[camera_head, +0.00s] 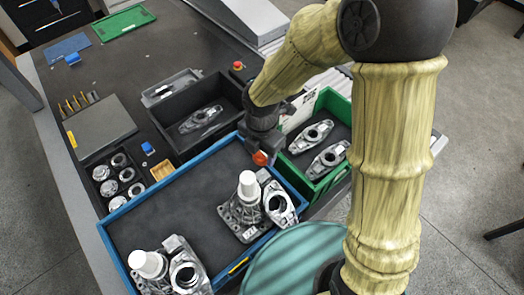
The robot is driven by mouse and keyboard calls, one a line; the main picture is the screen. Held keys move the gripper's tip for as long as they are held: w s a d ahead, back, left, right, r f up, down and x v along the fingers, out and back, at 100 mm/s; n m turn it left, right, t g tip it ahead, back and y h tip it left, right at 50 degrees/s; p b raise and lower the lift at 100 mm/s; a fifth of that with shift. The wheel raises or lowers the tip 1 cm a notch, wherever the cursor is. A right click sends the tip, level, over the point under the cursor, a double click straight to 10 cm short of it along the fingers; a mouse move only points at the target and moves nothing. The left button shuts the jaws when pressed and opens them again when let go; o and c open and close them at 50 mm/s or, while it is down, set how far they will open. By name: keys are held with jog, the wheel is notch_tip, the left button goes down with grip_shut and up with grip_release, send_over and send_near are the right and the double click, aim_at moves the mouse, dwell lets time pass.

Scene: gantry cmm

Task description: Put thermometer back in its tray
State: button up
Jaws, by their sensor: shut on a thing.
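My gripper (265,145) points down above the far right rim of the large blue-edged tray (180,173). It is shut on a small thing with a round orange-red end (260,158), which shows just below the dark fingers. Most of that thing is hidden, so I cannot tell by its shape whether it is the thermometer. A small tan tray (163,170) sits just beyond the blue-edged tray, left of my gripper. I cannot tell which tray is the thermometer's own.
Metal castings with white cylinders (248,186) stand in the blue-edged tray. A black bin (222,93) holds one casting. A green bin (340,185) holds two castings, right of my gripper. Metal rings (118,160) sit at left. The blue-edged tray's left middle is clear.

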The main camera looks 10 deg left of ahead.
jog(key=r+p, duration=0.1)
jog(key=w+r+m+p, duration=0.1)
jog(key=r+p, duration=0.1)
jog(key=d+r+m+p, duration=0.1)
jog(key=shift+w+r, duration=0.2)
jog(key=shift+r, duration=0.2)
jog(key=w+d+f+m+b, duration=0.2)
jog(key=w+d+f+m, duration=0.4)
jog(key=m, duration=0.8)
jog(key=w+d+f+m+b, duration=0.2)
jog(key=w+d+f+m, duration=0.4)
jog(key=d+f+m, duration=0.7)
jog(key=shift+d+m+b, duration=0.4)
jog(key=shift+d, duration=0.65)
jog(key=shift+w+f, duration=0.1)
jog(key=shift+f, duration=0.05)
